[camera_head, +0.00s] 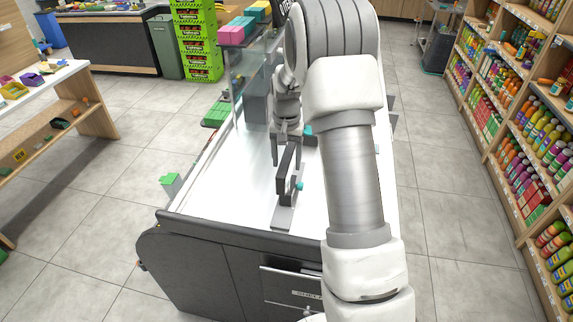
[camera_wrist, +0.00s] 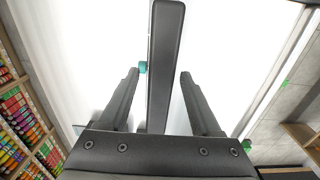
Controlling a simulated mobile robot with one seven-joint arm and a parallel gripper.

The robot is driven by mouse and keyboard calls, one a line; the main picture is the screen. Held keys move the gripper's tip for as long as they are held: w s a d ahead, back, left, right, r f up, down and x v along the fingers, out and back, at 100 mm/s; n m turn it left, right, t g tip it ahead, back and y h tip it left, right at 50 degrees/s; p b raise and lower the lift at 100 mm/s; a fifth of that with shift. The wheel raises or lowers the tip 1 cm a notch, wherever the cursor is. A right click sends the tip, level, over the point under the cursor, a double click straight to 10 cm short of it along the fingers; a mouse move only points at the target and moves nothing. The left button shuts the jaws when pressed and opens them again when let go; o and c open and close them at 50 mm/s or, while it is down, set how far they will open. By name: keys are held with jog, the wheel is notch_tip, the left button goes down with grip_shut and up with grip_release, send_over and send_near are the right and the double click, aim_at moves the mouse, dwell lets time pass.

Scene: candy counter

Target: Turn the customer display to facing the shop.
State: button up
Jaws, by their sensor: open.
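The customer display (camera_head: 287,172) is a thin dark upright panel on a grey base plate (camera_head: 284,218) on the white counter. A small teal knob (camera_head: 299,186) sticks out from its right side. In the wrist view the display (camera_wrist: 165,40) is seen edge-on as a long dark bar running between my fingers, with the teal knob (camera_wrist: 142,67) near the left fingertip. My gripper (camera_head: 285,158) is open, with one finger on each side of the panel. In the wrist view gaps show between the panel and both fingers of the gripper (camera_wrist: 159,74).
The white counter top (camera_head: 222,185) is clear left of the display. A glass case with coloured boxes (camera_head: 232,35) stands at its far end. My arm hides the counter's right part. Bottle shelves (camera_head: 530,150) stand across the right aisle. A drawer (camera_head: 290,285) is at the front.

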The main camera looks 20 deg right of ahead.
jog(key=shift+f, duration=1.25)
grip_shut()
dwell(0.5)
